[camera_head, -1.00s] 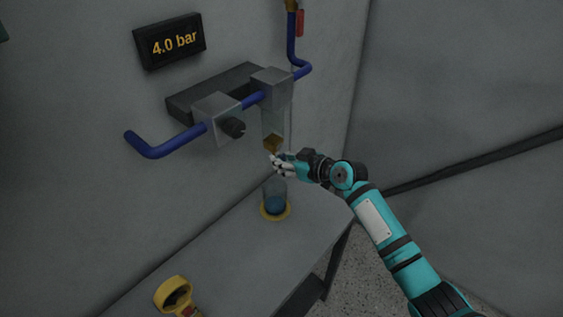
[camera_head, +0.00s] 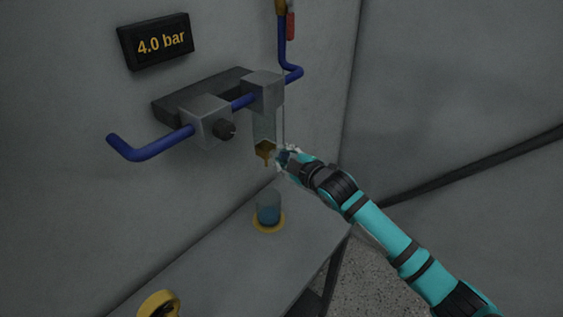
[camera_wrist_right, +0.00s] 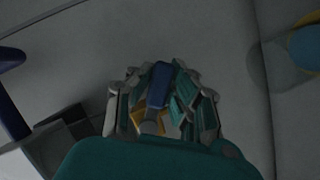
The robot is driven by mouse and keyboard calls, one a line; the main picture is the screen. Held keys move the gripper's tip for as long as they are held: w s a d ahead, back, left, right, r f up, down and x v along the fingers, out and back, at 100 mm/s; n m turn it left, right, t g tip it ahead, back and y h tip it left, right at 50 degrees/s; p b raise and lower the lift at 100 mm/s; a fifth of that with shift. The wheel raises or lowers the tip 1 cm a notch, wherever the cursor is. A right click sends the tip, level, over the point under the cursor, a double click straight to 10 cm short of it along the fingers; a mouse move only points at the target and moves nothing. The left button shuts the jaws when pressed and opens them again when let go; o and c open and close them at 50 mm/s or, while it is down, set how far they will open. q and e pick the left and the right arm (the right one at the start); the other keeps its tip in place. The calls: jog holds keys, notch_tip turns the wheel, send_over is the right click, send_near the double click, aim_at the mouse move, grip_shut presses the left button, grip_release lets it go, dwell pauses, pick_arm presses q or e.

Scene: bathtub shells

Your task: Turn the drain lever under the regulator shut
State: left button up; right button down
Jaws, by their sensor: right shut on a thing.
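The regulator unit hangs on the wall, with a grey block (camera_head: 207,120) and a clear bowl (camera_head: 264,125) under a second grey block. The brass drain (camera_head: 265,150) sits at the bowl's bottom. My right gripper (camera_head: 284,156) is just right of the drain, at about its height. In the wrist view the fingers of my right gripper (camera_wrist_right: 163,105) are closed around the blue drain lever (camera_wrist_right: 159,85), with brass (camera_wrist_right: 139,118) showing beside it. In the head view the fingers mostly hide the lever. My left gripper is not in view.
A clear cup with blue liquid (camera_head: 268,208) stands on a yellow ring on the grey bench (camera_head: 215,260), below the drain. A yellow round object (camera_head: 157,303) lies at the bench's front. A display (camera_head: 155,42) reads 4.0 bar. A blue pipe (camera_head: 150,146) sticks out left.

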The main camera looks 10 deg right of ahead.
jog(key=n, duration=0.1)
jog(key=r+n+t+b, duration=0.1)
jog(key=n, duration=0.1)
jog(key=shift+w+d, duration=0.2)
jog(key=shift+w+d+r+n+t+b, duration=0.1)
jog(key=shift+r+n+t+b, duration=0.3)
jog(key=shift+n, duration=0.35)
jog(key=shift+r+n+t+b, duration=0.25)
jog(key=shift+n+t+b, duration=0.2)
jog(key=shift+n, duration=0.3)
jog(key=shift+r, duration=0.1)
jog(key=c, duration=1.2)
grip_release()
jog(key=shift+r, duration=0.15)
jog(key=v, duration=1.2)
